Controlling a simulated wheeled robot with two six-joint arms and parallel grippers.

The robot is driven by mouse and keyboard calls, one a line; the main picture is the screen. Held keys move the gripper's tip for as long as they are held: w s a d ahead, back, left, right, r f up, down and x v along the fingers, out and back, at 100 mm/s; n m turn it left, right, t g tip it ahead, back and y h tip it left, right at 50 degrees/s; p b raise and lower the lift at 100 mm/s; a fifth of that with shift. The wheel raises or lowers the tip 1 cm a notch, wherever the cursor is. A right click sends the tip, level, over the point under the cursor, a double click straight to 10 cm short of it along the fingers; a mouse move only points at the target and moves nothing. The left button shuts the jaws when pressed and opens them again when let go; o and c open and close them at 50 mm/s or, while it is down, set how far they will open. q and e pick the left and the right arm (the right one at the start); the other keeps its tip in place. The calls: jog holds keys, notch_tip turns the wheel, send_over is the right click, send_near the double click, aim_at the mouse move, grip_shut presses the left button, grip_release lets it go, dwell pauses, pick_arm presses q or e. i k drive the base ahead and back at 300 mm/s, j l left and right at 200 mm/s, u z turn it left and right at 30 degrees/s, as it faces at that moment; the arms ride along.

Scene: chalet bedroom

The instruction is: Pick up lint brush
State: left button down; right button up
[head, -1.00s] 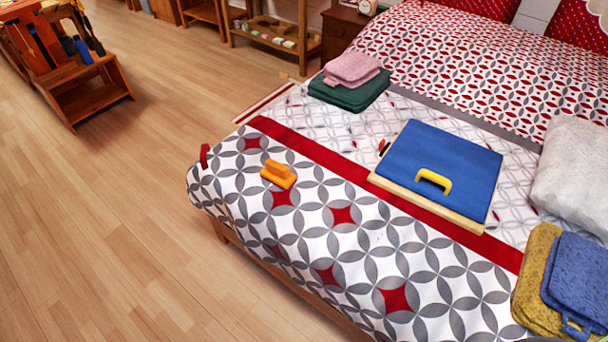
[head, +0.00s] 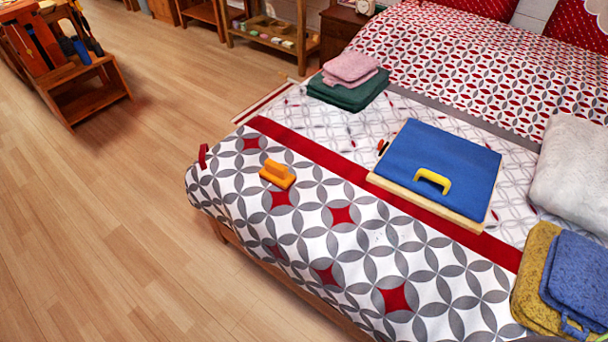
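An orange brush-like block with a raised grip (head: 278,174) lies on the patterned bed cover (head: 245,215), near the bed's left edge. It looks like the lint brush; nothing covers it. Neither of my grippers shows in the head view, and nothing is seen touching the orange brush.
A board with a blue cover (head: 440,155) and yellow handle (head: 433,181) lies right of the brush. Folded pink (head: 351,68) and green (head: 349,92) cloths, blue (head: 580,275) and yellow (head: 532,290) cloths, and a pale cushion (head: 575,170) are on the bed.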

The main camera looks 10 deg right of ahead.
aim_at(276, 174)
jog(key=i+j+z, duration=0.15)
jog(key=j, duration=0.2)
jog(key=i+j+z, duration=0.2)
jog(key=j, duration=0.2)
jog(key=i+j+z, duration=0.15)
jog(key=j, duration=0.25)
jog(key=i+j+z, duration=0.2)
jog(key=j, duration=0.2)
